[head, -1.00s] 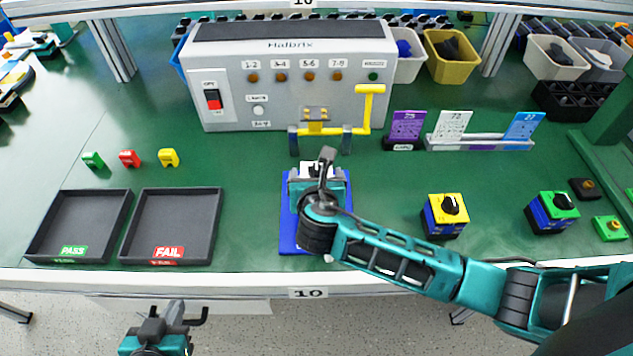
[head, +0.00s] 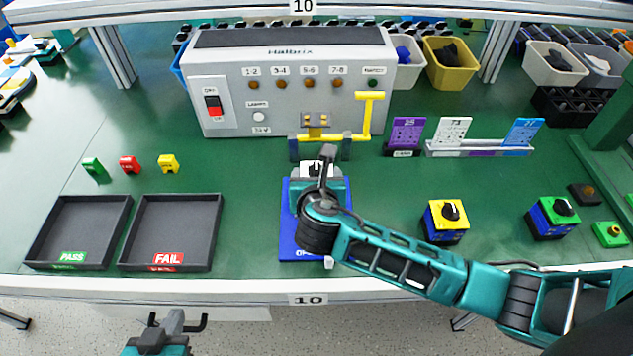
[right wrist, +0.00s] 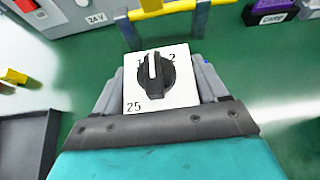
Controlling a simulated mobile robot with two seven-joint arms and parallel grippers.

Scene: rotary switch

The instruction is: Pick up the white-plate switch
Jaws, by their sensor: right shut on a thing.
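The white-plate switch (right wrist: 160,95) shows in the right wrist view, with a black knob and the marks 2 and 25 on its plate. My right gripper (right wrist: 163,75) is shut on it, one grey finger on each side. In the head view the white plate (head: 317,169) shows partly, above the blue mat (head: 288,225), with my right arm covering much of it. I cannot tell whether the switch touches the mat. My left gripper (head: 179,322) is low at the front, off the table, with its fingers apart and empty.
The grey test box (head: 290,85) with a yellow clamp handle (head: 370,96) stands behind the switch. PASS (head: 77,200) and FAIL (head: 172,200) trays lie to the left. A yellow-plate switch (head: 446,221) and a green-plate switch (head: 551,216) stand to the right.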

